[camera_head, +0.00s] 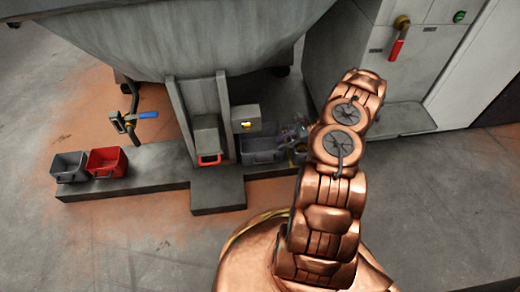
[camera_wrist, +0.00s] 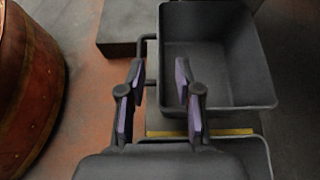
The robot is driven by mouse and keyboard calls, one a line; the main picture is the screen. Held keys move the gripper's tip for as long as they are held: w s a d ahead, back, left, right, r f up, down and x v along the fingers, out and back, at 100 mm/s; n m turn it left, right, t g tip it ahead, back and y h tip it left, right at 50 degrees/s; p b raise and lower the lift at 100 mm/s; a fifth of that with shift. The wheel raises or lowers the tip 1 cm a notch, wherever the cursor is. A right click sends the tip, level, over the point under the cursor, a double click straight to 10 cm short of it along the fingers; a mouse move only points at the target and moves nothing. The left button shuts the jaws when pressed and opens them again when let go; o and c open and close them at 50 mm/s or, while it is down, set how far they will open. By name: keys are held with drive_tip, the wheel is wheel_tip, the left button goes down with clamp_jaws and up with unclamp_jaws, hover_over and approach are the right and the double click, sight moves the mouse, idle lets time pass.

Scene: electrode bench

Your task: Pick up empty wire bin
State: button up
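A dark grey, open-topped bin (camera_head: 262,157) stands on the low plinth under the big vessel, right of the centre post. In the wrist view the grey bin (camera_wrist: 215,97) looks empty, with a thin bar handle on its left side. My gripper (camera_wrist: 157,85) is open, with its purple-padded fingers apart. The handle bar shows between and just beyond the fingertips; I cannot tell whether they touch it. In the head view my gripper (camera_head: 297,133) is small and partly hidden behind my arm, at the bin's right side.
Another grey bin (camera_head: 70,165) and a red bin (camera_head: 106,163) stand at the plinth's left end. A red-handled grey box (camera_head: 208,138) sits at the centre post. A blue-handled valve (camera_head: 140,116) sticks out at left. A grey cabinet (camera_head: 340,50) stands behind my arm. Floor at left is clear.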

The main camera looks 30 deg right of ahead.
drive_tip(key=shift+f, duration=0.45)
drive_tip(key=shift+w+a+f, duration=0.1)
drive_tip(key=shift+a+f, duration=0.05)
drive_tip(key=shift+f, duration=0.05)
drive_tip(key=shift+b+x, duration=1.95)
drive_tip(key=shift+x, duration=1.55)
drive_tip(key=shift+a, duration=0.1)
drive_tip(key=shift+c, duration=0.4)
clamp_jaws()
